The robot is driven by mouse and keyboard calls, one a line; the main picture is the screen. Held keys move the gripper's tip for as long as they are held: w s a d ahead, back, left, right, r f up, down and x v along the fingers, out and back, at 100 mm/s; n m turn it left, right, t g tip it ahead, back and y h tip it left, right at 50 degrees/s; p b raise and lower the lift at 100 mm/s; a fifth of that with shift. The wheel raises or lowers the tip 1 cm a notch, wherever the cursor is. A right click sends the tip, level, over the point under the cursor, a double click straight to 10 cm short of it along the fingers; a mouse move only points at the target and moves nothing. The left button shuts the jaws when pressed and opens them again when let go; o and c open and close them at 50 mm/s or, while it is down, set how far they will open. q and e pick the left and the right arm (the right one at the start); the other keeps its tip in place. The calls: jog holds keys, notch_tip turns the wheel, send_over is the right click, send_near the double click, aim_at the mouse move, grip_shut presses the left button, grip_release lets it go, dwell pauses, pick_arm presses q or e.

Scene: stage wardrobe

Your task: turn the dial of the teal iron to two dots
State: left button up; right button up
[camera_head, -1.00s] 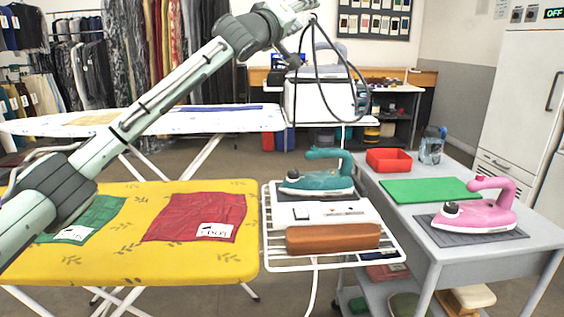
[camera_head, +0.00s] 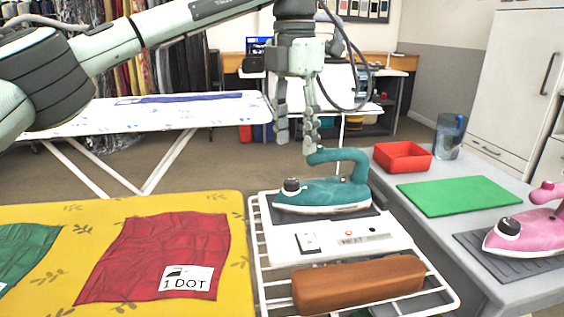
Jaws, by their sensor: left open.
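The teal iron (camera_head: 322,193) rests on a dark pad on the white rack (camera_head: 259,245) at the end of the yellow ironing board. Its dark dial (camera_head: 291,186) with a pale top sits at the iron's left end; its setting is too small to read. My left gripper (camera_head: 297,146) points down just above and behind the iron, fingers apart and empty. One fingertip appears close to the front of the teal handle; I cannot tell whether they touch. My right gripper is not in view.
A pink iron (camera_head: 530,232) stands on the grey cart at right, with a green mat (camera_head: 458,196), red tray (camera_head: 402,156) and water jug (camera_head: 449,137). A brown roll (camera_head: 358,284) lies at the rack's front. The yellow board (camera_head: 60,290) holds red cloth (camera_head: 160,250) labelled "1 DOT".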

aim_at(292, 182)
pick_arm(q)
jog(key=shift+w+a+f, duration=0.3)
jog(key=shift+a+f, duration=0.05)
jog(key=shift+s+f, duration=0.2)
jog(key=shift+f, duration=0.1)
notch_tip(292, 182, down, 6)
jog(key=shift+s+d+f, duration=0.1)
jog(key=shift+s+f, duration=0.05)
jog(key=shift+f, duration=0.05)
grip_shut()
